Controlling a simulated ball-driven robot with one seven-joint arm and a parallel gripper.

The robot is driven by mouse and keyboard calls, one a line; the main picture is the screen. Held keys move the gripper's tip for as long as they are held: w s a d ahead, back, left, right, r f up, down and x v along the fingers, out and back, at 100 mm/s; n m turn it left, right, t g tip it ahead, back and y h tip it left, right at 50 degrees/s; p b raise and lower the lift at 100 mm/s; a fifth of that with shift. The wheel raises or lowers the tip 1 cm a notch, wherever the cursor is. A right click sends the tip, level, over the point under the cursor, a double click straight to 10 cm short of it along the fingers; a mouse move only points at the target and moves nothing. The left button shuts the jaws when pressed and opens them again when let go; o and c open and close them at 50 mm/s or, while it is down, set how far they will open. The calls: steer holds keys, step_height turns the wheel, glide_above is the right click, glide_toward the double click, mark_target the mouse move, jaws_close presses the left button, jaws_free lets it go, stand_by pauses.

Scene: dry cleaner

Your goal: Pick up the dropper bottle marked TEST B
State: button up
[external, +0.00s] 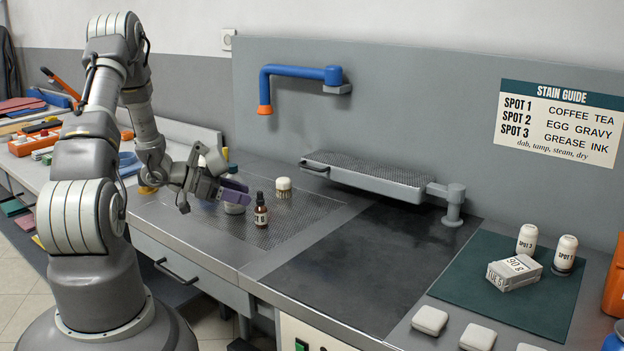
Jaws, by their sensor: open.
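A small brown dropper bottle (261,212) with a dark cap and a pale label stands upright on the perforated metal panel of the worktop. Its label is too small to read surely. My gripper (232,190), with purple finger pads, is just left of the bottle, apart from it and at about its cap's height. The gripper is open, and no object shows between its fingers. Part of it is hidden by its own body.
A white-topped jar (283,188) stands just behind and right of the bottle. A mesh-topped swing board (368,174) overhangs the back. The dark worktop (350,255) at right is clear.

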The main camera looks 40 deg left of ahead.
mark_target(261, 209)
steer(key=b+x, duration=0.1)
steer(key=x, duration=0.1)
steer(key=b+x, duration=0.1)
steer(key=x, duration=0.2)
steer(key=b+x, duration=0.1)
steer(key=x, duration=0.2)
steer(key=shift+w+a+f, duration=0.1)
steer(key=shift+a+f, duration=0.1)
steer(key=shift+f, duration=0.05)
steer(key=shift+r, duration=0.1)
steer(key=shift+c, duration=0.5)
jaws_close()
